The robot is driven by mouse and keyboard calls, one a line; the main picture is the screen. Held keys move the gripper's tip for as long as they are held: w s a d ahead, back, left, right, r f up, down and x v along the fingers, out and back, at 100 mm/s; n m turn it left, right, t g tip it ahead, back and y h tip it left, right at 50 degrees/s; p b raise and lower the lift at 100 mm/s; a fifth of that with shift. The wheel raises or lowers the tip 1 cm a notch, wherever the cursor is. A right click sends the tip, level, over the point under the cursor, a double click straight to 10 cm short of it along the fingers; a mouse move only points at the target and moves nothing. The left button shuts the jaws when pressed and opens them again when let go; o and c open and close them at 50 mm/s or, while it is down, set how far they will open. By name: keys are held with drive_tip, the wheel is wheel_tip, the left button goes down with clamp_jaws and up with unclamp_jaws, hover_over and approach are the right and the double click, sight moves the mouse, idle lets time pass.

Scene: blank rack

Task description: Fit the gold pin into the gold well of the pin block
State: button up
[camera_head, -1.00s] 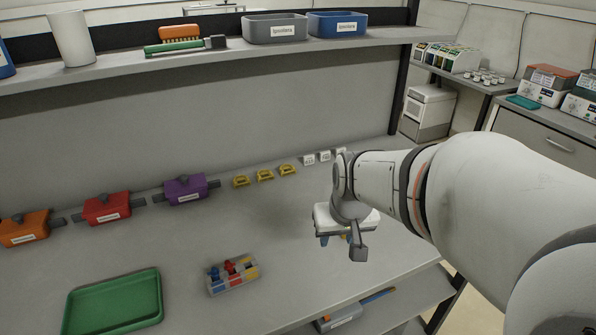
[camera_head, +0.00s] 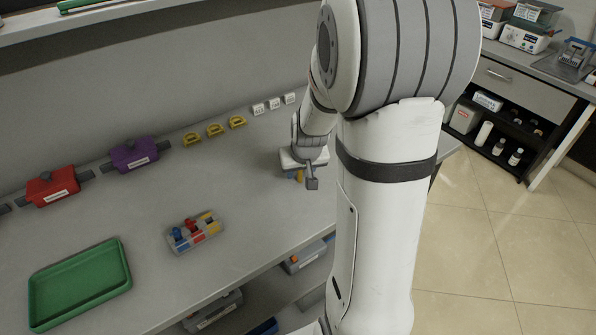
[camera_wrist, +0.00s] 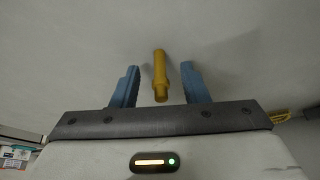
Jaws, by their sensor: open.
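My gripper (camera_head: 303,176) hangs low over the right part of the bench, its fingers mostly hidden behind its own body in the head view. In the wrist view its two blue fingers (camera_wrist: 160,86) are spread apart. The gold pin (camera_wrist: 160,74) lies between them in that view, with a gap on each side. A bit of gold shows under my gripper in the head view. A small grey block (camera_head: 196,234) with blue, red and yellow parts sits on the bench left of my gripper; I take it for the pin block. Its gold well is too small to make out.
A green tray (camera_head: 78,314) lies at the front left. Red (camera_head: 52,186) and purple (camera_head: 134,155) holders, yellow clips (camera_head: 214,129) and white labelled cubes (camera_head: 274,104) line the back. The bench between block and gripper is clear. The front edge is close by.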

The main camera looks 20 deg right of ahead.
drive_tip(key=shift+w+f, duration=0.15)
drive_tip(key=shift+f, duration=0.3)
drive_tip(key=shift+c, duration=0.4)
clamp_jaws()
